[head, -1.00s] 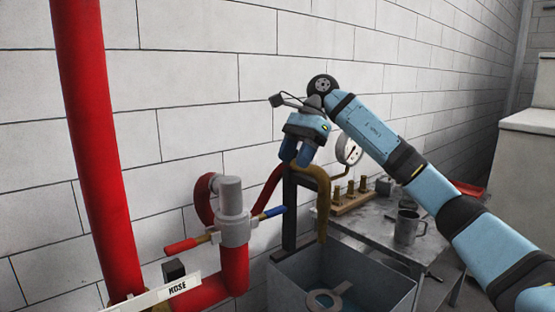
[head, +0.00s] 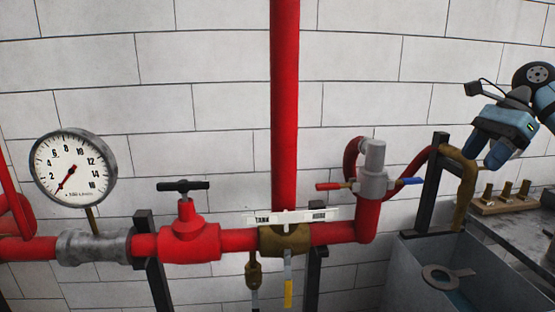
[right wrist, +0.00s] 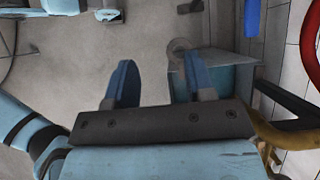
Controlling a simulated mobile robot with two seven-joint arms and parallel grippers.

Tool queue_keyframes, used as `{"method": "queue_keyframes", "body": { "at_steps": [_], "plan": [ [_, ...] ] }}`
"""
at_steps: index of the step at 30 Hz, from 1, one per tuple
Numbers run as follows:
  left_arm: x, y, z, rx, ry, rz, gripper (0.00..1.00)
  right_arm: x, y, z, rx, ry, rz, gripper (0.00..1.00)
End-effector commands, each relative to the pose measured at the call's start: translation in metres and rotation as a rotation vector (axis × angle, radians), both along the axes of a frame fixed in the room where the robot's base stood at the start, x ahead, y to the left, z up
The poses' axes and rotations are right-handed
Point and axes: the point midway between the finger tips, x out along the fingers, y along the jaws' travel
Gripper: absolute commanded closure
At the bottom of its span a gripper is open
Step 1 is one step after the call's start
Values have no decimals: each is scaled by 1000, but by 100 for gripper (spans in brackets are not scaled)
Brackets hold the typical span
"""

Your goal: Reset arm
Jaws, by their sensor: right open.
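My right gripper (head: 497,152) is at the right side of the head view, beside the brown hose end (head: 462,180) that hangs over a dark post. In the right wrist view its two blue fingers (right wrist: 160,85) are apart with nothing between them. Below the fingers there I see grey floor and part of the open bin (right wrist: 215,75). My left gripper is not in the head view. Part of my own blue body shows at the top left of the right wrist view.
A red pipe with a pressure gauge (head: 73,170), a red valve (head: 188,235) and a grey hose valve (head: 373,175) runs along the white block wall. The grey bin (head: 400,268) stands below the hose. A table (head: 520,235) with brass fittings (head: 505,195) is at right.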

Motion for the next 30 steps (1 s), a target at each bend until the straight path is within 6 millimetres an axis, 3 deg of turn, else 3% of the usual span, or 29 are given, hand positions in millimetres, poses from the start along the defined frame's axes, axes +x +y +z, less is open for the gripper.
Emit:
{"method": "queue_keyframes", "body": {
  "at_steps": [2, 11, 17, 21, 25, 30],
  "plan": [
    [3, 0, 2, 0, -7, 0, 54, 1, 5, -6, 13, 6, 3, 51],
    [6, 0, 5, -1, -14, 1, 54, 9, 107, -82, 364, 135, -33, 51],
    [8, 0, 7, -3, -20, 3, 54, -5, 186, -137, 718, 358, -147, 51],
    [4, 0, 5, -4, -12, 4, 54, -19, 232, -171, 1014, 609, -308, 51],
    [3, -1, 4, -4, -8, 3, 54, -31, 255, -203, 1267, 886, -507, 51],
    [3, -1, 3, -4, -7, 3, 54, -46, 262, -256, 1547, 1291, -831, 51]
  ]
}}
